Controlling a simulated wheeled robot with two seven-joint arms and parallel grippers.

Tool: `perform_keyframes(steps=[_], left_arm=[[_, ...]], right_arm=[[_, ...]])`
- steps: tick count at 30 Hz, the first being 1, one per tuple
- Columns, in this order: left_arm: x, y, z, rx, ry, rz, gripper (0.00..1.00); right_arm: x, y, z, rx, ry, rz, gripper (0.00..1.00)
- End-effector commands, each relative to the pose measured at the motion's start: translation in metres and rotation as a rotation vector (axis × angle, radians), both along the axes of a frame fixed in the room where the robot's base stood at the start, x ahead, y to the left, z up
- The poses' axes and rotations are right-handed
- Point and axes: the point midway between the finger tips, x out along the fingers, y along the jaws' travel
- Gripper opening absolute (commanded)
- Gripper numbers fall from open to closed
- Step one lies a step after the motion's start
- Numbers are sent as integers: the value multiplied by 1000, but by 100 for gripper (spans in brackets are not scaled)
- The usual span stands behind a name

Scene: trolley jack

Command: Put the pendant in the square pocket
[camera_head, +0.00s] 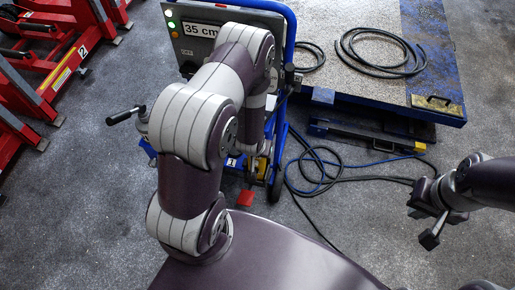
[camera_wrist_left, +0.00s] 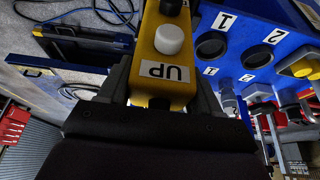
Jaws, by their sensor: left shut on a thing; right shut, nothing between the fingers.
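The yellow pendant (camera_wrist_left: 165,62) fills the upper middle of the left wrist view, with a white button, a dark button and a label reading UP. My left gripper (camera_wrist_left: 160,92) is shut on it, one finger on each side. In the head view my own left arm hides most of that hand; a small yellow patch (camera_head: 262,168) shows below it, probably the pendant. A blue panel (camera_wrist_left: 235,22) with dark round openings marked 1 and 2 lies right of the pendant, apart from it. I cannot make out the square pocket. My right gripper (camera_head: 432,232) is shut and empty at the right.
The blue trolley with a 35 cm display (camera_head: 206,30) stands ahead. A blue-edged platform (camera_head: 430,85) with a coiled black hose (camera_head: 380,55) is behind right. Hoses (camera_head: 335,175) cross the floor. Red jacks (camera_head: 55,75) line the left. Floor near my right gripper is clear.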

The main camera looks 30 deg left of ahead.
Motion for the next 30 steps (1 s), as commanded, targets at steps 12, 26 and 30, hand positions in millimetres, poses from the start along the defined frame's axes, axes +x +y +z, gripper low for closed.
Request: perform_keyframes(steps=[12,26,30], left_arm=[[0,0,-2,0,-1,0,94],[-28,-7,72,1,-4,1,94],[-39,-10,99,0,-3,0,94]], right_arm=[[0,0,-2,0,0,0,0],[0,0,9,0,0,0,0],[0,0,13,0,0,0,0]])
